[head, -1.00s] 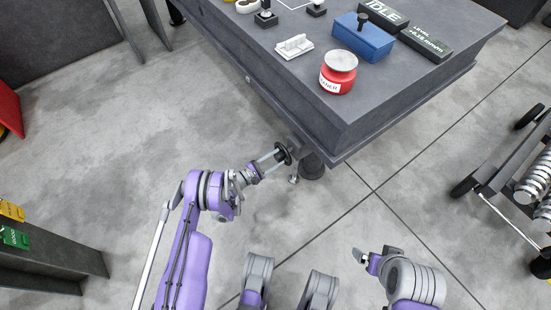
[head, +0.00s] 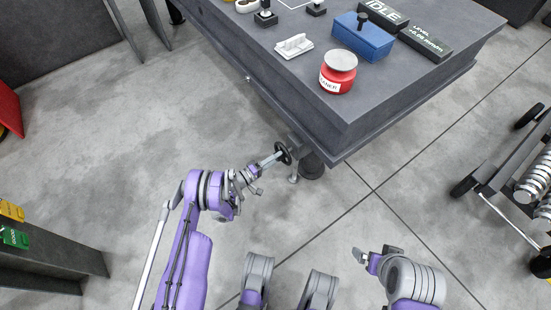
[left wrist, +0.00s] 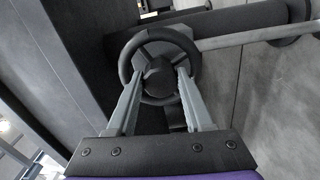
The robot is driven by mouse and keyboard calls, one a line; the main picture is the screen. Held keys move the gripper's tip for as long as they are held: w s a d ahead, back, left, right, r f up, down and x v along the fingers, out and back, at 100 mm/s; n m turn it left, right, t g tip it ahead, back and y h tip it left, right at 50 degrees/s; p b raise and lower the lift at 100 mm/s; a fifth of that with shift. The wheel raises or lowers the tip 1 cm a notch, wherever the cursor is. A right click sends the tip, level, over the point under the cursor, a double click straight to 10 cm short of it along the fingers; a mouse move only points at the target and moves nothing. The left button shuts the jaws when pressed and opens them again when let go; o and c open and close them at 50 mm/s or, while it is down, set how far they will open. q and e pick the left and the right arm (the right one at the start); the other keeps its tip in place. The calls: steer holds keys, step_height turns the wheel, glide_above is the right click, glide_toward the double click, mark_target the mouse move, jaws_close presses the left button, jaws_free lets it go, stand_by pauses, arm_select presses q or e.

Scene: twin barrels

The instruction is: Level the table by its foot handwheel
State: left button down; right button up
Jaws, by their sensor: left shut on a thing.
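The dark handwheel (head: 284,153) is at the foot below the near corner of the grey table (head: 345,122). My left gripper (head: 277,157) reaches it from the lower left. In the left wrist view the black spoked handwheel (left wrist: 158,70) fills the upper middle, and the two fingers of my left gripper (left wrist: 160,76) are shut on it, one on each side of its hub. The level display (head: 426,43) on the table shows a small mm/m reading that starts with a plus; its digits are hard to read. My right gripper (head: 366,258) is at the lower right, away from the table.
A wheeled cart (head: 510,185) stands at the right. A dark bench (head: 45,258) is at the lower left. Floor between is clear.

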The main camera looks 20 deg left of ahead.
arm_select(q)
steer(key=shift+m, duration=2.3)
steer(key=c, duration=0.6)
jaws_free()
steer(key=shift+s+a, duration=0.1)
steer(key=v, duration=1)
steer(key=shift+s+a, duration=0.2)
steer(key=shift+s, duration=0.05)
steer(key=shift+r+m, duration=0.15)
steer(key=shift+m, duration=0.15)
